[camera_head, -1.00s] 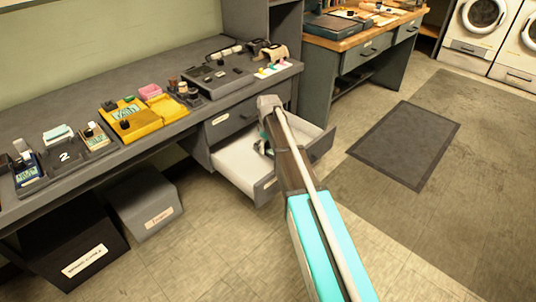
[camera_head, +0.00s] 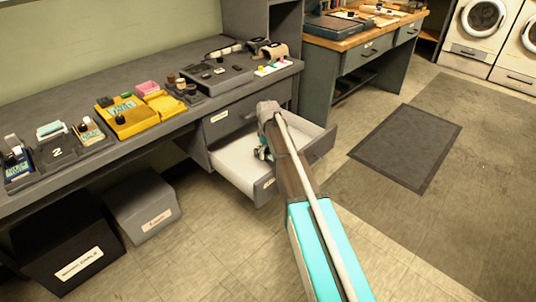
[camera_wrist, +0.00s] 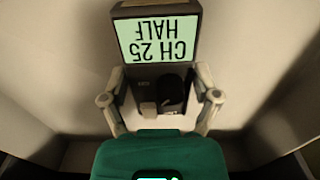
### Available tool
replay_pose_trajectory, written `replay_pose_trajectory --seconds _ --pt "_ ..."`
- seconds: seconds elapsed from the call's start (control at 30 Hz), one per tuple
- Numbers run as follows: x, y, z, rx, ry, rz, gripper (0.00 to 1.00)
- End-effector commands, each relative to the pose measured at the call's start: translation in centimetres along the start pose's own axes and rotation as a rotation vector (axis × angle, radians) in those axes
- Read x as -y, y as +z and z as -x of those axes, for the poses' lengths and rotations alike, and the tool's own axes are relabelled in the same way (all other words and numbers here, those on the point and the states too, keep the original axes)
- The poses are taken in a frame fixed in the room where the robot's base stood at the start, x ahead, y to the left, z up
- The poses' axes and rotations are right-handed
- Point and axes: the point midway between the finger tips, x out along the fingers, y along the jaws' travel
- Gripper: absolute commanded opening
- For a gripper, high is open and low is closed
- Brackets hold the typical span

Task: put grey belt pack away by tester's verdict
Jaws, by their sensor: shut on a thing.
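My gripper (camera_wrist: 160,104) is shut on the grey belt pack (camera_wrist: 155,72), with a finger on each side of it. The pack's lit screen reads "CH 25 HALF", upside down in the wrist view. In the head view my gripper (camera_head: 262,153) is down inside an open drawer (camera_head: 233,163) under the bench, and my arm hides the pack there. The pale drawer floor and walls surround the pack in the wrist view; I cannot tell whether the pack touches the floor.
A closed drawer (camera_head: 238,118) sits above the open one. A yellow device (camera_head: 126,117), other packs and a stand marked "2" (camera_head: 58,152) are on the bench (camera_head: 48,106). A grey bin (camera_head: 143,207) and a black bin (camera_head: 68,245) stand below.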

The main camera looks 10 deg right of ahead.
Motion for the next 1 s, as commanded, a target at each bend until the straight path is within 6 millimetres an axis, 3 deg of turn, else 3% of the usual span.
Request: replay_pose_trajectory --seconds 0.87,0.9,1.0 --pt "0.0 0.0 -1.2 0.000 0.000 0.001 0.22" --pt "0.0 0.0 -1.2 0.000 0.000 0.001 0.87" --pt "0.0 0.0 -1.2 0.000 0.000 0.001 1.00"
